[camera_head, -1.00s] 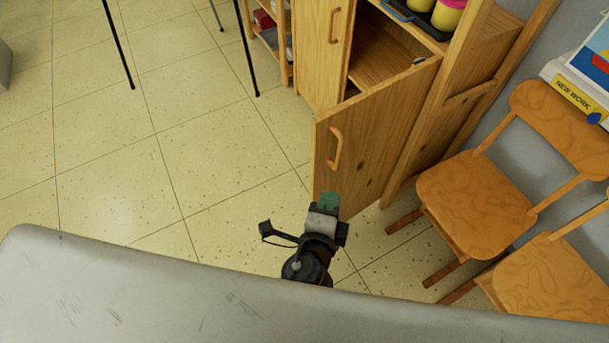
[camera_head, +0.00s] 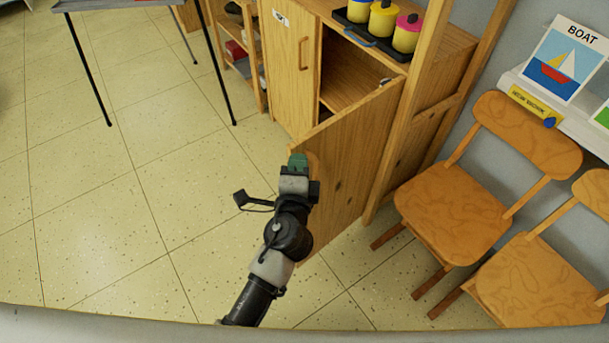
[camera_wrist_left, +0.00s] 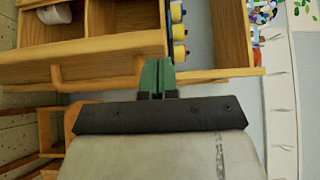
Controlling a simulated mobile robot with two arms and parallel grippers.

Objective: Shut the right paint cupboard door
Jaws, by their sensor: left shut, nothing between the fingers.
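The wooden paint cupboard (camera_head: 345,35) stands at the upper middle of the head view. Its right door (camera_head: 345,160) is swung wide open toward me, and the dark inside shows behind it. The handle is mostly hidden by the gripper. In the left wrist view the shut green fingertips (camera_wrist_left: 156,78) are close to wood; I cannot tell whether they touch it. The left door (camera_head: 289,70) looks closed. My right gripper is not in view.
Paint pots (camera_head: 383,18) stand in a dark tray on the cupboard top. Two wooden chairs (camera_head: 450,205) stand to the right of the open door. The tiled floor left of the door is clear.

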